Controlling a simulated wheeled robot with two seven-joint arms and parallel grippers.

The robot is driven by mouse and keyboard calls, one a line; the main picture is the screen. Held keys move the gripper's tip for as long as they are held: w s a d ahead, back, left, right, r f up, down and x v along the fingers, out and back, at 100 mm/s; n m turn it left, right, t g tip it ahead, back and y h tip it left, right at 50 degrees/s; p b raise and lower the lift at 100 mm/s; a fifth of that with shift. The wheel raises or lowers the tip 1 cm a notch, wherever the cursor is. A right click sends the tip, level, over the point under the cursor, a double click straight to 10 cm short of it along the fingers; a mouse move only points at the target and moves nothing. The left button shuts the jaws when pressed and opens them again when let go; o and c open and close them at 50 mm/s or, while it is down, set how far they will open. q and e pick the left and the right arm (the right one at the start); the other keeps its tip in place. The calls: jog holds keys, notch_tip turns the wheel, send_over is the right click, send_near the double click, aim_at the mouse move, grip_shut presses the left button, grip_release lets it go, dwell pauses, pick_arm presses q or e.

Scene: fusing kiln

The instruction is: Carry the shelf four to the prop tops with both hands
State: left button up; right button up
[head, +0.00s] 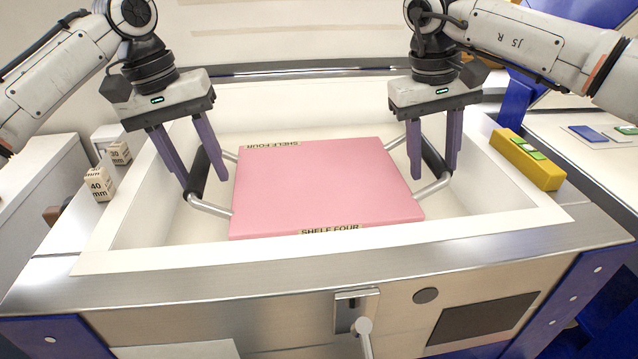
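Shelf four (318,188) is a pink square plate with "SHELF FOUR" labels on its near and far edges. It lies within the white-walled kiln chamber, with a bent metal handle with a black grip on each side. My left gripper (205,184) is open, its purple fingers pointing down on either side of the left handle's black grip (199,170). My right gripper (432,176) is open, its fingers on either side of the right black grip (435,160). No prop tops show; whatever is under the shelf is hidden, and its height above the floor is unclear.
Blocks marked "40 mm" (100,184) and another number (120,153) stand left of the kiln. A yellow block with green pieces (527,160) lies at the right. The chamber's pale rim (330,253) surrounds the shelf. A latch handle (362,326) is at the front.

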jog(key=shift+a, duration=0.15)
pick_arm(q)
notch_tip(320, 180, up, 12)
jog(key=a, duration=0.2)
jog(key=shift+a, duration=0.15)
pick_arm(e)
notch_tip(320, 180, up, 12)
jog(key=a, duration=0.2)
jog(key=shift+a, duration=0.15)
pick_arm(q)
jog(key=shift+s+f, duration=0.1)
jog(key=shift+f, duration=0.05)
pick_arm(e)
jog(key=shift+s+f, duration=0.1)
jog(key=shift+f, duration=0.05)
